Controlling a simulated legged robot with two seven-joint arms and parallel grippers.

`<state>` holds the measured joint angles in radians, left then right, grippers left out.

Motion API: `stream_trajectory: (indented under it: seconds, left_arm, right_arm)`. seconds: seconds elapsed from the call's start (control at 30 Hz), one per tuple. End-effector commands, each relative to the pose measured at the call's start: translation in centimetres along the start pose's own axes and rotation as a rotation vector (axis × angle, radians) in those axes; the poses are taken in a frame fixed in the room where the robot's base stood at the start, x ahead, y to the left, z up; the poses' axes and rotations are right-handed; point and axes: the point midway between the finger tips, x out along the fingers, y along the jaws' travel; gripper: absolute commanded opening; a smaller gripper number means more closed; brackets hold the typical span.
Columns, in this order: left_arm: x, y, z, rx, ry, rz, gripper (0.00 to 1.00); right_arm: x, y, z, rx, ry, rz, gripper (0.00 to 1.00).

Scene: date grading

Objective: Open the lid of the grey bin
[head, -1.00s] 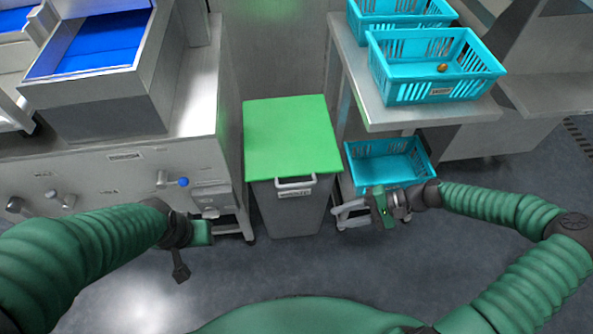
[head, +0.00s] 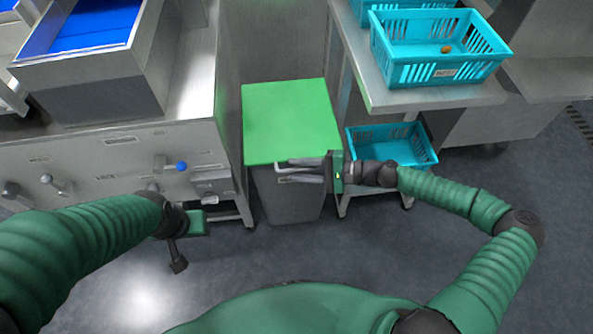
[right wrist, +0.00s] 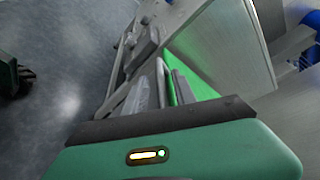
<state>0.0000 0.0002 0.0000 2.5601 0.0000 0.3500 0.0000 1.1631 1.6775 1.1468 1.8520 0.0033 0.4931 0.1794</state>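The grey bin (head: 290,203) stands between the steel machine and the steel table, with its flat green lid (head: 290,118) closed. A light grey handle (head: 284,174) sits at the lid's front edge. My right gripper (head: 298,171) is at this handle from the right, its two fingers apart, one above the other; they partly cover the handle, and I see no firm grip. In the right wrist view the fingers (right wrist: 150,92) reach beside the green lid (right wrist: 183,85). My left gripper (head: 177,262) hangs at the lower left, away from the bin; its opening is unclear.
A steel machine (head: 110,160) with valve knobs stands left of the bin. The steel table (head: 405,98) at right bears teal baskets (head: 440,72), the front one holding a small brown date (head: 446,49). Another teal basket (head: 392,145) sits lower, behind my right gripper. Floor in front is clear.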

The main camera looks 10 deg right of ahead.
Motion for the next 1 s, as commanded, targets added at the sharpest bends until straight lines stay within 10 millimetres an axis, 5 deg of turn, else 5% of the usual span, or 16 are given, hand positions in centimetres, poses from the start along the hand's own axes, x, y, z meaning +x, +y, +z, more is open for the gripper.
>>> stream_trajectory:
  seconds: [0.33, 0.6, 1.0]
  left_arm:
    - [0.15, 0.0, 0.03, 0.0, 0.0, 0.0, 0.36]
    - [0.16, 0.0, 0.03, 0.0, 0.0, 0.0, 0.36]
    - [0.17, 0.0, 0.04, 0.0, 0.0, 0.0, 0.36]
  right_arm:
    - [0.78, -0.05, 0.04, 0.001, 0.0, 0.0, 0.32]
    - [0.76, -0.02, 0.03, 0.001, 0.0, 0.0, 0.0]
    - [0.77, 0.11, 0.04, 0.002, -0.001, 0.002, 0.0]
